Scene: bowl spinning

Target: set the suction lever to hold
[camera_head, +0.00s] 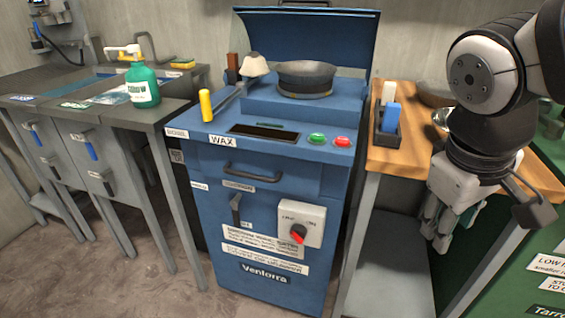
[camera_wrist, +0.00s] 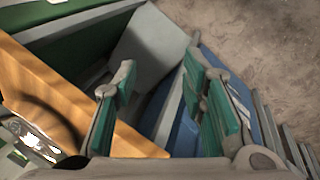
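The blue machine (camera_head: 330,180) stands in the middle of the head view. A small dark lever (camera_head: 236,208) is on the left of its front, below a white label (camera_head: 240,186) that seems to read suction. The lever looks roughly upright; the small labels around it are too blurred to read surely. My gripper (camera_head: 437,222) hangs at the right, beside the wooden-topped table and well apart from the lever. In the wrist view my gripper (camera_wrist: 165,85) has its green-padded fingers spread, with nothing between them. The lever is not recognisable in the wrist view.
A white switch box (camera_head: 302,223) with a red knob is right of the lever. A drawer handle (camera_head: 253,173) juts out above. The wooden table (camera_head: 405,160) stands between the machine and my arm. Floor shows at left front.

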